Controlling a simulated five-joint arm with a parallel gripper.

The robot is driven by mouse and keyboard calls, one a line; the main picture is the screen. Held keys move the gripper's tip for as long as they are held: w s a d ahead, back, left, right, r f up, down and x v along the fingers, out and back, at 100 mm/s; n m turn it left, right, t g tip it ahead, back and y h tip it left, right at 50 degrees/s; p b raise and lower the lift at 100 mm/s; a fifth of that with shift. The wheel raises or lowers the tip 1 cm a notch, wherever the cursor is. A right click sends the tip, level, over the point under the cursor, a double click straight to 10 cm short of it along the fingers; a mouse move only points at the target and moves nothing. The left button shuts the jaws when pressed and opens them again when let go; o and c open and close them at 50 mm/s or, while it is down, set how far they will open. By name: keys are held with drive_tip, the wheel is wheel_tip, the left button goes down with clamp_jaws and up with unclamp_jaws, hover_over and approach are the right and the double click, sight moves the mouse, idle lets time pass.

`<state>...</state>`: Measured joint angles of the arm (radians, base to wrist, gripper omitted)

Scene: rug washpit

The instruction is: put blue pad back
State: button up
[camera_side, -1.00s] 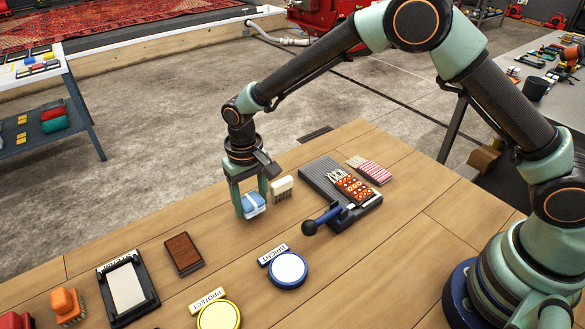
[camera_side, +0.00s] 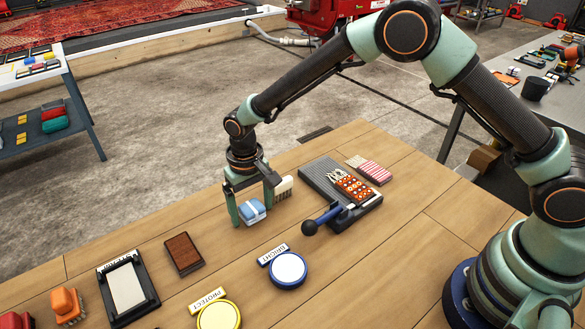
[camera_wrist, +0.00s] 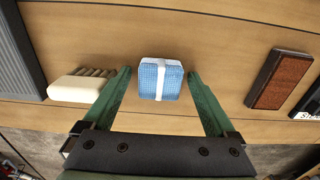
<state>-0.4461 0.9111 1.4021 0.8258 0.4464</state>
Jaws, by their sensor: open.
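The blue pad (camera_side: 252,211) has a white band around it and rests on the wooden table. It also shows in the wrist view (camera_wrist: 160,79), between the two green fingers, with a gap on each side. My gripper (camera_side: 255,220) is open around the pad, its fingertips low by the table. The gripper's fingers are spread wide in the wrist view (camera_wrist: 160,82), and neither touches the pad there.
A cream brush (camera_side: 284,187) stands close to the right finger. A brown block (camera_side: 184,254) lies to the front left. A grey board with a clamp (camera_side: 318,176) is to the right. The round blue BRIGHT pot (camera_side: 288,269) and yellow PROTECT pot (camera_side: 219,315) are in front.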

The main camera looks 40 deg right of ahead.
sight(252, 207)
drive_tip(key=s+d+r+t, duration=0.1)
drive_tip(key=d+r, duration=0.2)
drive_tip(key=r, duration=0.7)
drive_tip(key=s+d+r, duration=0.1)
drive_tip(key=d+r, duration=0.2)
drive_tip(key=r, duration=0.6)
drive_tip(key=s+d+r+t, duration=0.2)
drive_tip(key=s+d, duration=0.5)
drive_tip(key=s+d+r+t, duration=0.2)
drive_tip(key=s+d+r, duration=0.1)
drive_tip(key=s+d, duration=0.4)
drive_tip(key=shift+s+d+r+t, duration=0.2)
drive_tip(key=shift+d+r+t, duration=0.15)
drive_tip(key=shift+d, duration=0.4)
